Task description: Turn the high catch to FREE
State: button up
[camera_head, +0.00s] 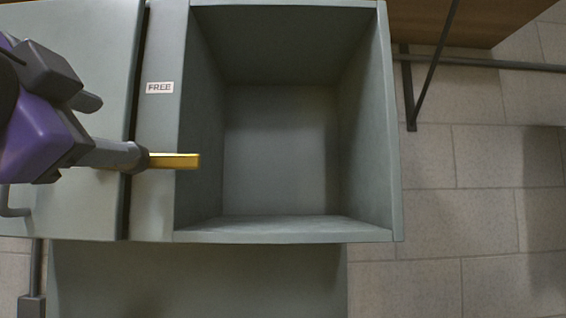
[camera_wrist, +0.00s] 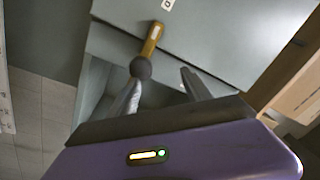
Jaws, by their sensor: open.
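The high catch is a yellow bar (camera_head: 175,160) with a dark round hub on the cabinet's grey front strip. In the head view it lies level, pointing right, its tip over the left edge of the open compartment. A white FREE label (camera_head: 159,88) sits on the strip above it. My gripper (camera_head: 120,128) is open and empty at the left. One finger overlaps the hub in the head view; whether it touches cannot be told. In the wrist view the catch (camera_wrist: 151,40) shows beyond my gripper (camera_wrist: 160,80), its hub near the left fingertip.
The grey cabinet has an open, empty compartment (camera_head: 280,150) right of the catch. A grey door or panel (camera_head: 75,40) lies left of the strip. A wooden surface (camera_head: 450,20) and dark metal bars stand at the upper right. Tiled floor (camera_head: 480,230) is clear at the right.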

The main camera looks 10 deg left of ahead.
aim_at(138, 158)
jog(key=shift+m+g+h, duration=0.5)
jog(key=shift+m, duration=0.3)
jog(key=w+p, duration=0.1)
jog(key=w, duration=0.1)
jog(key=w+f+p, duration=0.1)
jog(key=w, duration=0.1)
jog(key=w+f+p, duration=0.1)
jog(key=w, duration=0.2)
jog(key=shift+a+f, duration=0.2)
jog(key=shift+a, duration=0.2)
jog(key=shift+w+a+f, duration=0.1)
jog(key=shift+w+a, duration=0.05)
jog(key=shift+w, duration=0.4)
grip_shut()
